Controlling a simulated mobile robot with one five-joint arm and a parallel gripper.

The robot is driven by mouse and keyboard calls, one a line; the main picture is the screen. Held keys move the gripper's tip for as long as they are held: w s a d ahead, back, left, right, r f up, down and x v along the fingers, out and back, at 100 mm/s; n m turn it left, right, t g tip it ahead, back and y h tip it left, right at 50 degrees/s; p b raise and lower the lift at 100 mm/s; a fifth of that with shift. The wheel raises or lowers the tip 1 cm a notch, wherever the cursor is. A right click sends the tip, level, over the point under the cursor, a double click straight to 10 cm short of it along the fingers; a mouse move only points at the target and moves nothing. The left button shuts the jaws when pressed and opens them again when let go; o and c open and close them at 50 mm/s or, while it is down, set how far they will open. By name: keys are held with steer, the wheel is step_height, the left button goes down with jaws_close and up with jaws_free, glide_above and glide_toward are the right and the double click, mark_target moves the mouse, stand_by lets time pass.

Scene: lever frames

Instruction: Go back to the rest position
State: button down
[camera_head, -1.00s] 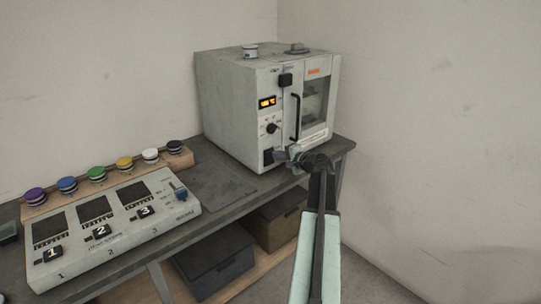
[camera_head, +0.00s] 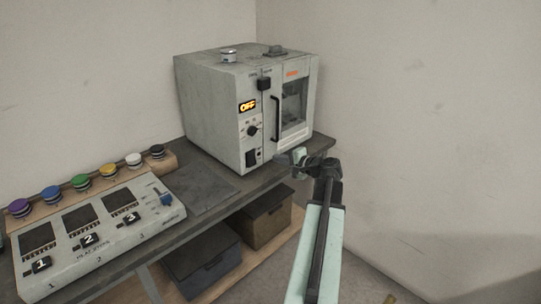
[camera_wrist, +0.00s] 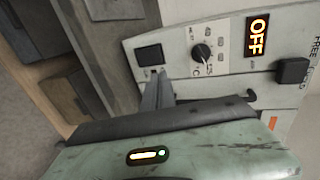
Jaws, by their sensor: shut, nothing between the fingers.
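My gripper (camera_head: 284,158) is shut and empty, in front of the lower front of the white oven (camera_head: 212,105), just to the right of its black switch (camera_head: 251,158). In the head view a small gap shows between the fingertips and the switch. The oven's display (camera_head: 247,106) reads OFF, and it also shows in the wrist view (camera_wrist: 257,36). In the wrist view my narrow grey fingers (camera_wrist: 157,93) point at the panel below the black switch (camera_wrist: 150,55) and the dial (camera_wrist: 201,53). My arm reaches up from the bottom of the head view.
The oven stands on a dark bench (camera_head: 200,190). A control box (camera_head: 95,225) with three numbered sections and a row of coloured knobs is at left. Crates (camera_head: 262,218) sit on the shelf below.

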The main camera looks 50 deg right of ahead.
steer(key=shift+s+r, duration=0.15)
steer(key=shift+s, duration=0.1)
stand_by(0.3)
